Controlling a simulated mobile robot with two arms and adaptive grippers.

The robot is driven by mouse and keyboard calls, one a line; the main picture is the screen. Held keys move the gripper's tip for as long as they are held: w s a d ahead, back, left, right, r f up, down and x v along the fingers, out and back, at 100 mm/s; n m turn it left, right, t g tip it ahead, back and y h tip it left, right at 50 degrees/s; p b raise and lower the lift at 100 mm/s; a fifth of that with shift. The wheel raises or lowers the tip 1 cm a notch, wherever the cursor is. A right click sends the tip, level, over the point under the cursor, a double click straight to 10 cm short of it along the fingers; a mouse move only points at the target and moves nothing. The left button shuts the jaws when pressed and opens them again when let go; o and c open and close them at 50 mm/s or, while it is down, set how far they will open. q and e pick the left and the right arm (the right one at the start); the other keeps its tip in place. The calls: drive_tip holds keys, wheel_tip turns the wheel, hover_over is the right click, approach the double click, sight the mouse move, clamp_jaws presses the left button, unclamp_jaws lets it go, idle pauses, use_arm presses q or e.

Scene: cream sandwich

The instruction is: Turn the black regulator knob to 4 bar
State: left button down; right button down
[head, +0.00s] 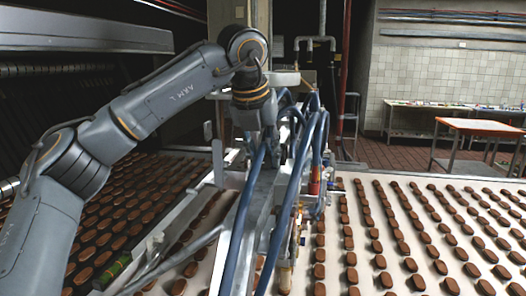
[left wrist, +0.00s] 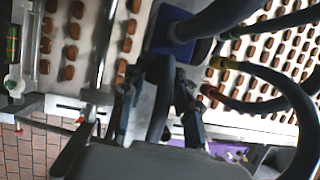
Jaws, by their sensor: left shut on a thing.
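My left gripper (head: 264,150) reaches down from above onto the depositor machine in the middle of the head view, behind several blue hoses. In the left wrist view my left gripper (left wrist: 157,112) has its two dark fingers closed in on a dark piece between them, which I take for the black regulator knob (left wrist: 158,75). The fingers and shadow hide most of it. No pressure scale or pointer can be read in either view. In the head view the knob is hidden behind the gripper and hoses. My right gripper is in neither view.
Blue hoses (head: 291,190) hang close around the gripper. Conveyor belts with rows of brown biscuits lie on both sides. A green-marked level or tube (head: 113,268) sits at the lower left. An orange-topped table (head: 480,127) stands at the back right.

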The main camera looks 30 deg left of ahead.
use_arm(q)
drive_tip(key=y, duration=0.1)
drive_tip(key=y+p, duration=0.1)
drive_tip(key=shift+d+r+m+g+y, duration=0.1)
drive_tip(key=shift+d+m+g+y, duration=0.2)
drive_tip(key=shift+m+y, duration=0.1)
drive_tip(key=shift+w+d+g+y+p, duration=0.1)
drive_tip(key=shift+g+y+p, duration=0.2)
drive_tip(key=shift+y+p, duration=0.75)
drive_tip(key=c, duration=1)
unclamp_jaws()
drive_tip(key=shift+f, duration=0.2)
drive_tip(key=shift+d+r, duration=0.2)
drive_tip(key=shift+r, duration=0.25)
drive_tip(key=v, duration=1.1)
drive_tip(key=shift+d, duration=0.1)
drive_tip(key=shift+f, duration=0.1)
